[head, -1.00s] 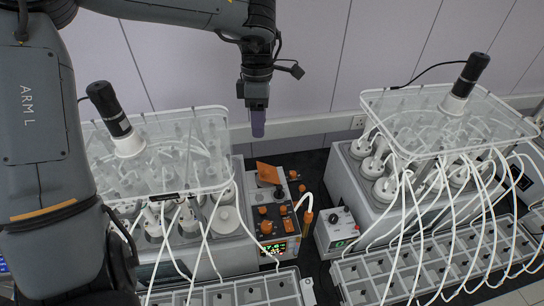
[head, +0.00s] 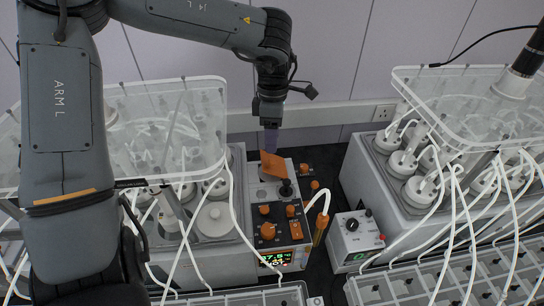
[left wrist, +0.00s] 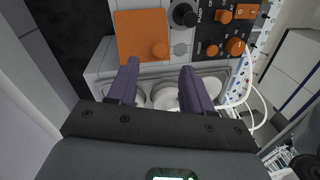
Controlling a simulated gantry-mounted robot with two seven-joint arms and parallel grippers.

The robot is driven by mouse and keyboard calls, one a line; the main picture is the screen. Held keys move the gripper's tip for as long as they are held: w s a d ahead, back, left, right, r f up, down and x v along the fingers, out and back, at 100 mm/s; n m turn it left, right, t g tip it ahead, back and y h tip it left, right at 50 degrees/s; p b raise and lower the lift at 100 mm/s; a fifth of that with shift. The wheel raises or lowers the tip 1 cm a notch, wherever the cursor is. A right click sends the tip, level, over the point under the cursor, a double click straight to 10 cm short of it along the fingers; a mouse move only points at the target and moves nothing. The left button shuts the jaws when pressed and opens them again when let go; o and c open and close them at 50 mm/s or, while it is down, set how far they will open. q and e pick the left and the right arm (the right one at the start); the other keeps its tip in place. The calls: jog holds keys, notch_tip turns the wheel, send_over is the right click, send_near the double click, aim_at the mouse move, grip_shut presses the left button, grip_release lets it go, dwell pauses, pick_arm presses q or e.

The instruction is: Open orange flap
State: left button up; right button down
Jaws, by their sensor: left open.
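The orange flap (head: 273,164) is at the back end of the control unit, partly overlapped by my left gripper in the head view. I cannot tell how far the flap is tilted. My left gripper (head: 270,142) points down close behind or above the flap; its purple fingers (left wrist: 159,68) are apart with nothing held. Contact with the flap cannot be made out. My right gripper is out of view.
The control unit (head: 282,240) carries orange knobs, a black knob and a lit display. Reactor blocks with clear covers (head: 165,128) stand on both sides, with white tubes hanging in front. A small white box (head: 355,238) stands to the right. The wall is close behind.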

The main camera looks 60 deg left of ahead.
aim_at(272, 160)
pick_arm(q)
jog(key=shift+s+d+f, duration=0.15)
jog(key=shift+d+f, duration=0.05)
jog(key=shift+f, duration=1.35)
jog(key=shift+s+d+f, duration=0.1)
jog(key=shift+d+f, duration=0.05)
jog(key=shift+f, duration=1.4)
grip_shut()
